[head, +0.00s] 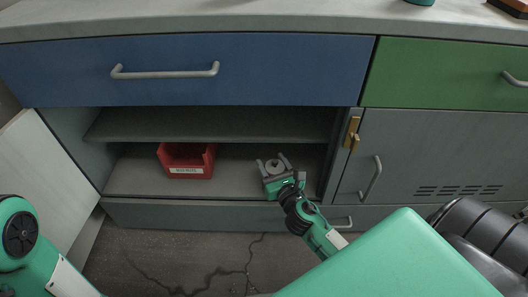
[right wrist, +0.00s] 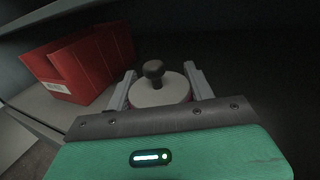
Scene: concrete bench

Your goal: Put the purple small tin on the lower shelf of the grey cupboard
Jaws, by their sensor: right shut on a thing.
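The small tin (head: 274,166) has a pale round lid with a dark knob, and only a thin pinkish-purple edge shows below the lid in the right wrist view (right wrist: 160,92). My right gripper (head: 273,161) is shut on the tin, one finger on each side, and the fingers also show in the right wrist view (right wrist: 159,76). They are inside the lower space of the grey cupboard, over the lower shelf (head: 135,178). I cannot tell whether the tin's base touches the shelf. My left arm shows at the lower left; its gripper is out of view.
A red bin (head: 187,167) with a white label stands on the lower shelf, left of the tin. The upper shelf (head: 210,124) is above. An open pale door (head: 45,180) is at left; a closed grey door (head: 430,150) with a brass latch (head: 352,133) is at right.

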